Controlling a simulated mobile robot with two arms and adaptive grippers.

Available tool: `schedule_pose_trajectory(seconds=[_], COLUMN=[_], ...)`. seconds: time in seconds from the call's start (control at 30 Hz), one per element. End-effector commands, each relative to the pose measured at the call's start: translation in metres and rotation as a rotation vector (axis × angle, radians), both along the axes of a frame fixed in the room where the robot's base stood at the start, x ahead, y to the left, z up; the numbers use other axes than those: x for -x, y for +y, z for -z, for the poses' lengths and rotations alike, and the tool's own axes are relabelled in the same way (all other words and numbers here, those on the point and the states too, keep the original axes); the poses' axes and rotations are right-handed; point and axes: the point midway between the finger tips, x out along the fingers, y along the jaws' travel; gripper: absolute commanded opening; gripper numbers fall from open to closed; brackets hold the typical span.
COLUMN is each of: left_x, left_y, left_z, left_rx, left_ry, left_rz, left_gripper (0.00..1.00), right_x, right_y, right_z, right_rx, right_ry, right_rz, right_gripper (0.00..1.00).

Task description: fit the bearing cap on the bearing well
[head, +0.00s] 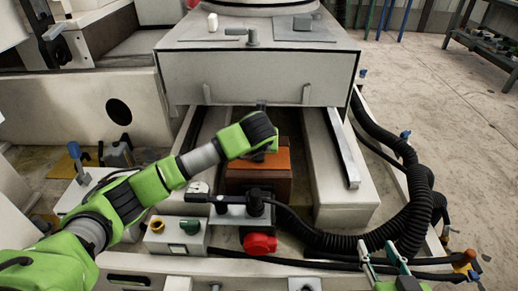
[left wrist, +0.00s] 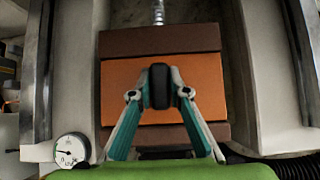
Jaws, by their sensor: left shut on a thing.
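My left arm reaches in from the left, and its gripper (head: 258,156) is over a brown block with an orange top (head: 283,162). In the left wrist view the left gripper (left wrist: 160,92) is shut on a dark round piece (left wrist: 159,80), which looks like the bearing cap. That piece shows above the orange top (left wrist: 122,78); I cannot tell whether it touches it. The hand hides most of it in the head view. I cannot make out the bearing well for certain. My right gripper (head: 376,246) is at the bottom edge, its teal fingers apart and empty.
Pale rails (head: 335,165) flank the block, and a heavy carriage (head: 255,75) stands behind it. Black ribbed hoses (head: 400,150) run along the right.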

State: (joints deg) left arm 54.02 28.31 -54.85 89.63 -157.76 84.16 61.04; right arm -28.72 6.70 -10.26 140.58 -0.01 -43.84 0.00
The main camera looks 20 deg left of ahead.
Motion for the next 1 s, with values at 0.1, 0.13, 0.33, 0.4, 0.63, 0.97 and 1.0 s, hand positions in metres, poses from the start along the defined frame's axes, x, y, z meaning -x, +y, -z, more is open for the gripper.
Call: schedule_pose_trajectory(seconds=[0.1,0.13,0.33,0.4,0.63,0.97,1.0], left_x=[0.0,0.0,0.0,0.0,0.0,0.007,0.011], left_y=[0.0,0.0,0.0,0.0,0.0,-0.003,-0.004], left_z=[0.0,0.0,0.001,0.001,0.001,-0.009,-0.014], left_rx=[0.0,0.0,0.0,0.0,0.0,0.001,0.002], left_ry=[-0.002,-0.002,-0.002,-0.002,-0.001,-0.001,-0.003], left_rz=[0.001,0.001,0.001,0.001,0.001,0.001,0.001], left_gripper=[0.0,0.0,0.0,0.19,0.36,0.36,0.36], right_x=[-0.001,-0.001,-0.003,-0.003,-0.004,-0.003,-0.003], right_y=[0.001,0.001,0.002,0.002,0.003,0.003,0.003], right_z=[-0.001,-0.002,-0.006,-0.007,-0.007,-0.007,-0.007], right_rx=[-0.002,-0.003,-0.008,-0.01,-0.014,-0.014,-0.014], right_ry=[-0.008,-0.011,-0.033,-0.038,-0.039,-0.037,-0.037], right_rz=[-0.001,-0.001,-0.002,-0.003,-0.001,-0.001,-0.001], right_gripper=[0.36,0.36,0.36,0.36,0.36,0.36,0.36])
